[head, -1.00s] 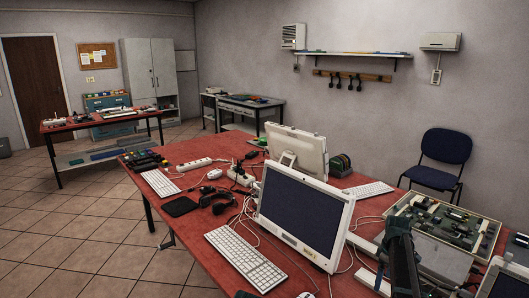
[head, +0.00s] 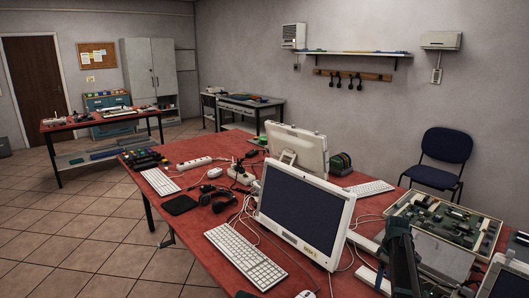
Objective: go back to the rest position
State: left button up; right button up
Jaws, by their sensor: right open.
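My right gripper (head: 399,245) is the dark shape at the lower right of the head view, over the right part of the red table (head: 205,275). It is open, and I see nothing between its fingers. The case of green circuit boards (head: 440,222) is just behind and to the right of it. The white monitor (head: 305,210) stands to its left. My left gripper is not in view.
Cables (head: 247,215) lie tangled around a power strip, a headset (head: 222,200) and mice on the table. A white keyboard (head: 245,255) lies at the front. A second monitor (head: 297,150) stands behind. A blue chair (head: 440,158) stands by the wall.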

notch_tip(320, 180, up, 11)
jog(key=p, duration=1)
notch_tip(320, 180, down, 13)
jog(key=b, duration=1.3)
notch_tip(320, 180, up, 11)
jog(key=a+p, duration=0.1)
jog(key=p, duration=1)
jog(key=shift+s+f, duration=0.15)
